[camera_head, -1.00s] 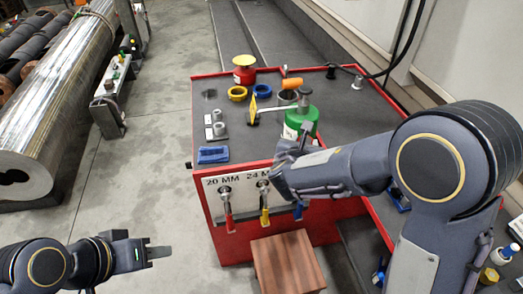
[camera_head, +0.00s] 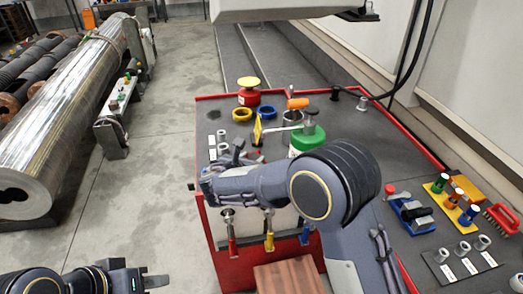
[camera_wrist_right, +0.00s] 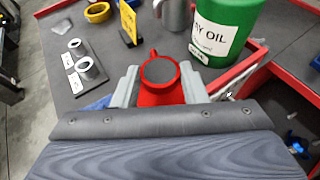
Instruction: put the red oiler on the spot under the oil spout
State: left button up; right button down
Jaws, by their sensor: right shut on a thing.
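The red oiler (camera_wrist_right: 160,92), a small round can with a loop on its rim, sits between the fingers of my right gripper (camera_wrist_right: 158,88) in the right wrist view. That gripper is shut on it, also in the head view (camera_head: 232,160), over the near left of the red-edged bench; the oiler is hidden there. The green oil barrel (camera_head: 307,138) stands to the right of the gripper, with a silver arm (camera_head: 283,130) reaching left from its top towards a yellow sign (camera_head: 257,130). The spot under the spout cannot be made out. My left gripper (camera_head: 143,282) is low at the left.
Metal sleeves (camera_wrist_right: 85,62) stand left of the oiler. Blue (camera_head: 267,112) and yellow (camera_head: 241,114) rings, a red barrel with a yellow top (camera_head: 248,95) and a grey can (camera_head: 291,117) stand further back. Various tools lie on the right-hand bench.

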jog(key=p+x, duration=0.2)
jog(key=x, duration=0.7)
jog(key=shift+f, duration=0.1)
jog(key=shift+f, duration=0.15)
jog(key=c, duration=0.9)
grip_release()
jog(key=shift+d, duration=0.1)
jog(key=shift+o, duration=0.2)
